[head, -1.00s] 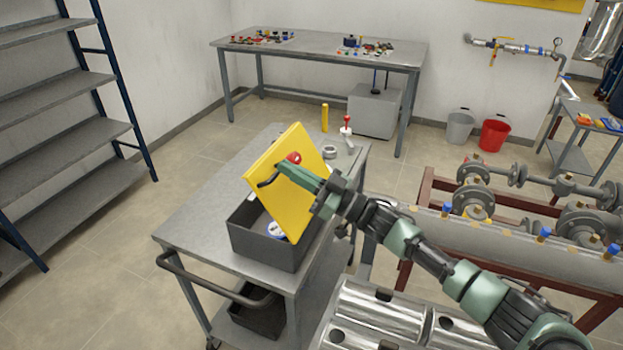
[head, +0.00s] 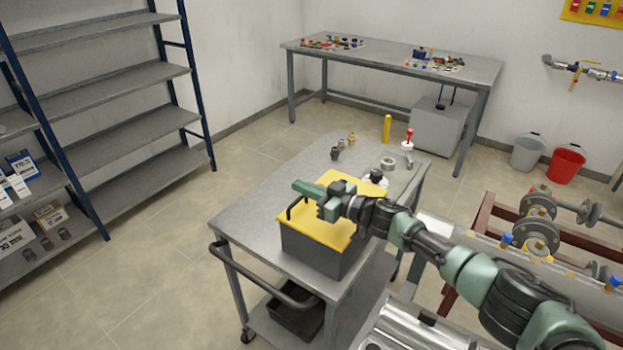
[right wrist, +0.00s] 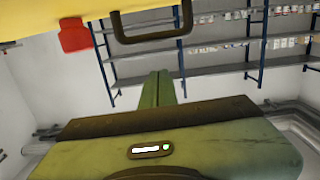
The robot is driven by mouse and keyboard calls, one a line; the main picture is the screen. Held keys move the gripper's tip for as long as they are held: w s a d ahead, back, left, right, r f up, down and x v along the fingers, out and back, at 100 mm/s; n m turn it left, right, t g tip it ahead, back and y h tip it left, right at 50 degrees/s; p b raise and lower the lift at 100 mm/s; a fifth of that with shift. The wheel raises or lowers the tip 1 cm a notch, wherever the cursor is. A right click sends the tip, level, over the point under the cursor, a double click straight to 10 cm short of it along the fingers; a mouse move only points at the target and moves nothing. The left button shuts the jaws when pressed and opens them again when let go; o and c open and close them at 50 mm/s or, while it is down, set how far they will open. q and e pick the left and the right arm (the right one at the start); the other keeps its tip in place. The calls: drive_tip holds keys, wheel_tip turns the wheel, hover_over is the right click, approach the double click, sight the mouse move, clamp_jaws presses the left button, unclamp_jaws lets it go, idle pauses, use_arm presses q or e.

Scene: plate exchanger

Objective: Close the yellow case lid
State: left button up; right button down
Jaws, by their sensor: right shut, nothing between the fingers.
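The yellow case lid (head: 327,228) lies low and close to flat over the dark grey case (head: 318,257) on the grey cart. I cannot tell whether it is fully seated, as my arm hides its back part. The lid's black handle (head: 292,207) is at its left edge. My right gripper (head: 303,188) is shut and empty, just above the lid; contact is unclear. In the right wrist view, the lid (right wrist: 40,22) fills the top left, with its black handle (right wrist: 150,35) and a red part (right wrist: 74,35) near the shut fingers (right wrist: 164,88). My left gripper is not in view.
The cart top (head: 275,190) is clear to the left of the case. Small fittings (head: 337,150), a grey ring (head: 388,163) and a red-topped bottle (head: 408,145) stand behind it. A pipe rig (head: 535,235) is at the right and shelving (head: 110,90) at the left.

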drive_tip(key=shift+w+a+f+g+h+p, duration=0.15)
drive_tip(key=shift+a+f+g+h+p, duration=0.1)
drive_tip(key=shift+f, duration=0.25)
drive_tip(key=shift+w+a+f+g+h+p, duration=0.15)
drive_tip(key=shift+a+f+h+p, duration=0.1)
drive_tip(key=shift+f, duration=0.25)
